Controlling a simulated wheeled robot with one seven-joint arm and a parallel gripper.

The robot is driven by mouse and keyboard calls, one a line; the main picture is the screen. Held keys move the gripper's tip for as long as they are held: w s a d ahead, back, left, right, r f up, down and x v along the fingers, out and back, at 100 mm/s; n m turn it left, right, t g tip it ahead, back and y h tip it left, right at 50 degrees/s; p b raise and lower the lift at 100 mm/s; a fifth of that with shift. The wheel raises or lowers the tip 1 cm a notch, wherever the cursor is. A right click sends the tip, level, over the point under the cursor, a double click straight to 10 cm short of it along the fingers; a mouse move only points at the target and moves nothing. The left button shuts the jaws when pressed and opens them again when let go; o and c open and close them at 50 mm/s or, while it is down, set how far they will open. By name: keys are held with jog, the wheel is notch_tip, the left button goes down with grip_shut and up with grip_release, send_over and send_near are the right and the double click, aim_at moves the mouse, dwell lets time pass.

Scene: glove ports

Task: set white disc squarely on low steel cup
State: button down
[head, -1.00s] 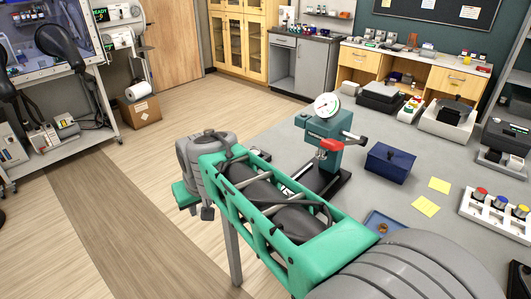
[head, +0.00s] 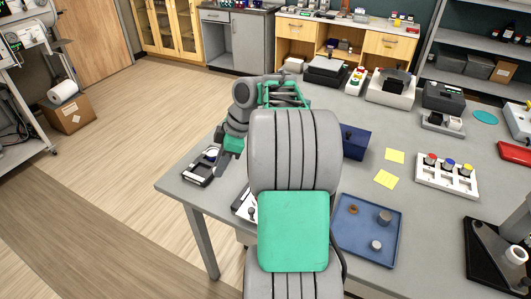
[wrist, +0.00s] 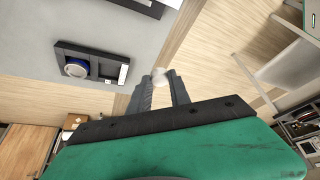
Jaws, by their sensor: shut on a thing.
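My gripper (wrist: 160,92) is shut on a small white disc (wrist: 160,75), which shows between the fingertips in the wrist view. In the head view my gripper (head: 222,164) is at the table's left edge, beside a dark shallow holder (head: 197,177); the disc cannot be made out there. In the wrist view the holder (wrist: 108,69) lies left of the fingers, with a round, pale, blue-rimmed piece (wrist: 75,69) in it. A blue tray (head: 345,246) holds a taller grey cylinder (head: 384,217), a low pale cylinder (head: 376,245) and a small brown piece (head: 353,209). I cannot tell which is the low steel cup.
A dark blue box (head: 356,142) stands behind the tray. Yellow notes (head: 386,179) lie beside a white button panel (head: 447,174). A black stand (head: 490,250) is at the right. My arm hides the table's middle. Open floor lies left of the table.

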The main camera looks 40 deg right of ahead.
jog(key=s+d+n+g+p, duration=0.1)
jog(key=s+d+n, duration=0.3)
jog(key=s+d, duration=0.4)
jog(key=shift+d+f+n+g+y, duration=0.25)
jog(key=shift+d+n+g+y, duration=0.15)
jog(key=shift+d, duration=0.7)
jog(key=shift+d+r+p, duration=0.1)
jog(key=shift+p, duration=0.3)
notch_tip(320, 180, down, 6)
jog(key=b, duration=0.5)
jog(key=shift+b, duration=0.4)
jog(key=shift+f+b, duration=0.7)
jog(key=shift+f, duration=0.1)
jog(key=shift+s+f, duration=0.1)
jog(key=shift+f, duration=0.05)
jog(key=shift+f+b, duration=0.25)
jog(key=shift+b, duration=0.1)
jog(key=shift+s, duration=0.1)
jog(key=c, duration=1.1)
grip_release()
jog(key=shift+a+f, duration=0.1)
jog(key=shift+a, duration=0.15)
